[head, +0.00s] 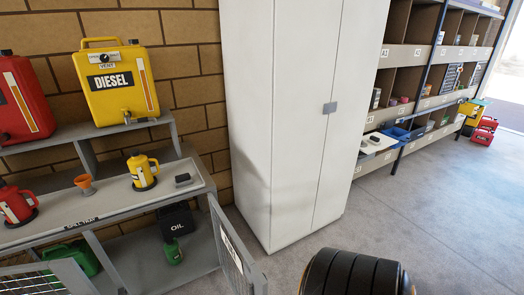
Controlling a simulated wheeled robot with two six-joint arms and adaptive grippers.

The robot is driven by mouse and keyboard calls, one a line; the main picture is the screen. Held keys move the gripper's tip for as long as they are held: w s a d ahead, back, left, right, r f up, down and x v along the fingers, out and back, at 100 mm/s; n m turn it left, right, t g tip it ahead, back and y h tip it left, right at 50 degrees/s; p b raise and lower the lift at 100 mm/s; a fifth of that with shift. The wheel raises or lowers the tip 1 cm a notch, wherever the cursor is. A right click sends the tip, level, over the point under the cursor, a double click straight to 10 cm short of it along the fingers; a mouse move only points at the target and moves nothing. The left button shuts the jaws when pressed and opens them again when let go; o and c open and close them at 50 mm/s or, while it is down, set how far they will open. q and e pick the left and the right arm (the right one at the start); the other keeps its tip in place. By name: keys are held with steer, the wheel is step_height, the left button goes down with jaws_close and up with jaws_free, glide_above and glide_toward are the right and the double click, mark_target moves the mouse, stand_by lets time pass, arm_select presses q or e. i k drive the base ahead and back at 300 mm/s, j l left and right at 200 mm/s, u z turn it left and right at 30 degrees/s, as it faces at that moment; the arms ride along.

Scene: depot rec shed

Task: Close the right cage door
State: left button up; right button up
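The right cage door (232,250) is a grey framed mesh panel with a pale label plate. It stands open, jutting forward from the right front of the grey rack, and is cut off by the bottom edge of the head view. The left cage door (45,278) is a grey framed panel at the bottom left, partly cut off. The rack's spill tray (105,214) holds a small red can (16,205), an orange funnel (85,184), a small yellow can (142,170) and a small dark object (183,181). Neither of my grippers is in view.
A tall white cabinet (290,120) stands shut just right of the right door. A black tyre-like object (352,274) is at the bottom centre-right. Yellow diesel (118,85) and red (22,100) cans sit on the upper shelf.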

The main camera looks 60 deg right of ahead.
mark_target(254, 274)
steer(key=k+l, duration=0.1)
steer(key=l, duration=0.3)
steer(key=k+l, duration=0.15)
steer(key=l, duration=0.2)
steer(key=k+l, duration=0.1)
steer(key=l, duration=0.3)
steer(key=k+l, duration=0.1)
steer(key=l, duration=0.25)
steer(key=k+l, duration=0.1)
steer(key=l, duration=0.3)
steer(key=i+l, duration=0.1)
steer(key=l, duration=0.35)
steer(key=i+l, duration=0.1)
steer(key=l, duration=0.3)
